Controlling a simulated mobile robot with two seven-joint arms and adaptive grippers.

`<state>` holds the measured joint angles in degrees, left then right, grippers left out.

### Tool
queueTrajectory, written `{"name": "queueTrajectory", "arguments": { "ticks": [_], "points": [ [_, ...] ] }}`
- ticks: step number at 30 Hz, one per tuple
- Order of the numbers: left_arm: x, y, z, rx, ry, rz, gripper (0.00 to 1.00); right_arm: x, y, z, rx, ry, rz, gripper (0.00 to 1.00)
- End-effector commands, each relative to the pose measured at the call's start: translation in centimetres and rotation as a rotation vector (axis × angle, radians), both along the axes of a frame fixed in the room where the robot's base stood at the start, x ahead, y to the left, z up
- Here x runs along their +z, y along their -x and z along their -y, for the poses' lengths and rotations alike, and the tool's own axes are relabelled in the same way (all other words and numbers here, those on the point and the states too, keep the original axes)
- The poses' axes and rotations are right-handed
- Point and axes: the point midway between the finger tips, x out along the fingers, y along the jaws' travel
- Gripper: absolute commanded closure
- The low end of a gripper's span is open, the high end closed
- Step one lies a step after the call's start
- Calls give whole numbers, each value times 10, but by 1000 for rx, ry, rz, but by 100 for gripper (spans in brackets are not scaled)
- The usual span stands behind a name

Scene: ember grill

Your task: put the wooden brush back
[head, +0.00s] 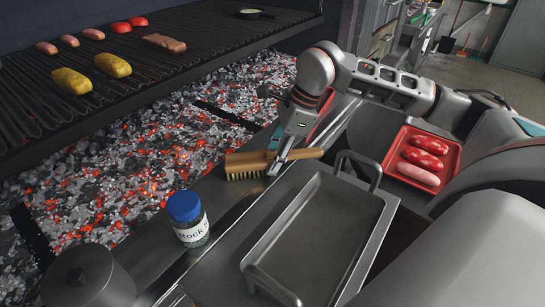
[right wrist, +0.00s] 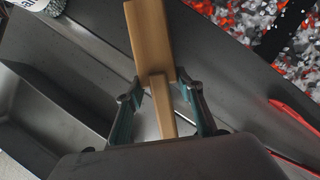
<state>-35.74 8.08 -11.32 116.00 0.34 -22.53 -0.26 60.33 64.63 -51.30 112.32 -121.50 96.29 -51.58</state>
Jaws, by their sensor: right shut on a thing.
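The wooden brush (head: 249,160) has a tan wooden back and handle with bristles facing down. It is at the ledge between the ember bed and the metal tray. My right gripper (head: 278,168) is shut on the brush near where the handle meets the head. In the right wrist view the brush (right wrist: 150,40) points away from me, with its narrow handle between the fingers of the gripper (right wrist: 160,103). I cannot tell whether the bristles touch the ledge. My left gripper is not in view.
A jar with a blue lid (head: 184,207) stands on the ledge left of the empty metal tray (head: 387,215). A red tray (head: 458,160) with sausages sits at the right. Glowing embers (head: 120,170) lie beyond the ledge, under the grill grate (head: 120,55) with food. A dark lidded pot (head: 85,275) is at lower left.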

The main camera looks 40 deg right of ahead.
Motion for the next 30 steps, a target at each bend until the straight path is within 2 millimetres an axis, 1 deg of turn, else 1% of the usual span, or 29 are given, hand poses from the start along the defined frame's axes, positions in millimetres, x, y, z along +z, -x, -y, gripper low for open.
{"name": "queueTrajectory", "arguments": {
  "ticks": [3,4,5,6,15,19,23,30],
  "points": [
    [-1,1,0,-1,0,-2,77,-2,0,0,0,0,0,84],
    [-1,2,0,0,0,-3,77,-3,0,0,0,1,0,58],
    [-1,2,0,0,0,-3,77,-2,0,0,0,0,0,50],
    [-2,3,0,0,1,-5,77,-2,0,0,0,0,0,47],
    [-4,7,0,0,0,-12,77,-2,0,0,0,0,0,47],
    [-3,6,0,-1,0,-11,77,6,0,2,-1,0,3,47],
    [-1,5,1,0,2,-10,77,24,3,9,-1,2,6,47],
    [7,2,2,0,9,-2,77,71,11,26,-2,1,6,47]
  ]
}}
